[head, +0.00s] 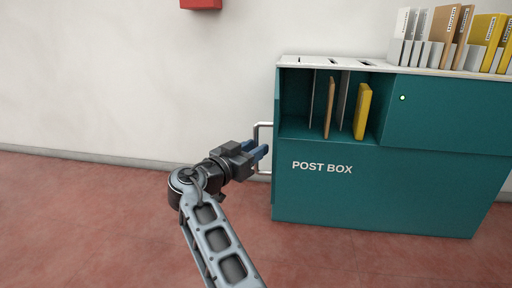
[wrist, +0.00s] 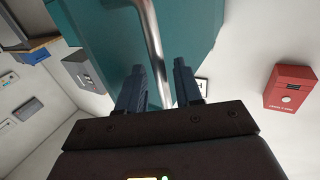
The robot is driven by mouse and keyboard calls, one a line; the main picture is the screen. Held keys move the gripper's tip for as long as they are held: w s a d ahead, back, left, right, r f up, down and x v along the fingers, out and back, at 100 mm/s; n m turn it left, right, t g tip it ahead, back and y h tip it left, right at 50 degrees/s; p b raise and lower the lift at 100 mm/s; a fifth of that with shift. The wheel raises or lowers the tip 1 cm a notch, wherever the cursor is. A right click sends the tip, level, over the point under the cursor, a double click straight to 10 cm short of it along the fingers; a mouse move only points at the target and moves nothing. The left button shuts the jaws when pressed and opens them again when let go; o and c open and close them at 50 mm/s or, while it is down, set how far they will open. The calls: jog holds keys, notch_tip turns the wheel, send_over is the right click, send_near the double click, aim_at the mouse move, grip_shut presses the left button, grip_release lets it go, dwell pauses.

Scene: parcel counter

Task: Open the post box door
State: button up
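The post box (head: 330,195) is a teal cabinet with "POST BOX" in white on its front. Its upper left compartment is open at the front. A teal panel (head: 450,118) with a small light covers the upper right. A metal bar handle (head: 257,135) stands out from the box's left side; it also shows in the wrist view (wrist: 152,35). My gripper (head: 262,151) is at this handle. In the wrist view, its two blue fingers (wrist: 160,78) are apart, with the bar running between them and gaps visible on both sides. Contact cannot be told.
A brown parcel (head: 329,108) and a yellow one (head: 362,111) stand in the open compartment between thin dividers. Several envelopes and folders (head: 440,35) stand on the box's top at the right. A red box (wrist: 290,88) hangs on the wall. The floor left of the post box is clear.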

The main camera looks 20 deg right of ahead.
jog(key=p+v, duration=0.1)
jog(key=v, duration=0.5)
jog(key=shift+s+a, duration=0.2)
jog(key=shift+f, duration=0.1)
